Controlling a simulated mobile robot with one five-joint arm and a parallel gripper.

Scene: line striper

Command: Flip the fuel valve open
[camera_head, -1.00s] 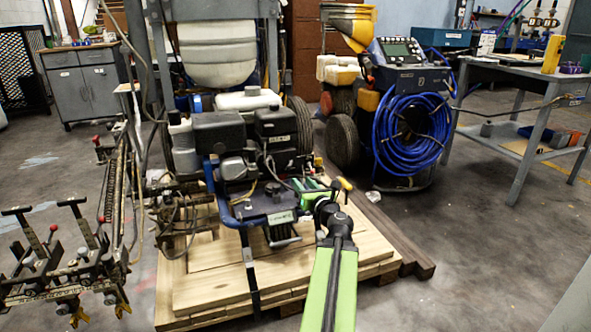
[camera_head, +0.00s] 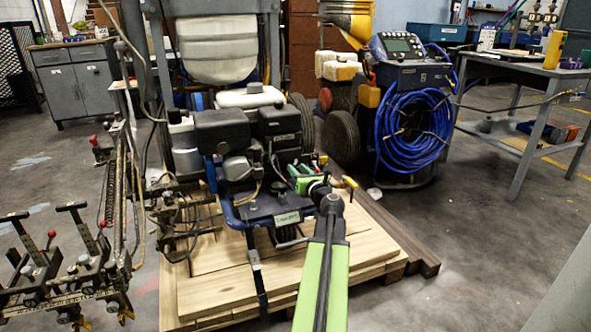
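The line striper's engine (camera_head: 222,135) sits above a wooden pallet (camera_head: 205,290), with a blue tube frame around its front. My green arm reaches in from the bottom of the picture to the right side of the engine. My gripper (camera_head: 300,178) is at the engine's right front, seen from behind and small. Its fingertips are partly hidden, so I cannot tell whether they are open or touching anything. A small yellow handle (camera_head: 350,183) shows just right of my gripper. I cannot make out the fuel valve for certain.
A machine with a coiled blue hose (camera_head: 412,135) stands behind right. Dark timbers (camera_head: 385,228) lie along the pallet's right side. A grey workbench (camera_head: 520,75) stands at the right. Levers and brackets (camera_head: 70,265) crowd the left. Floor at the lower right is clear.

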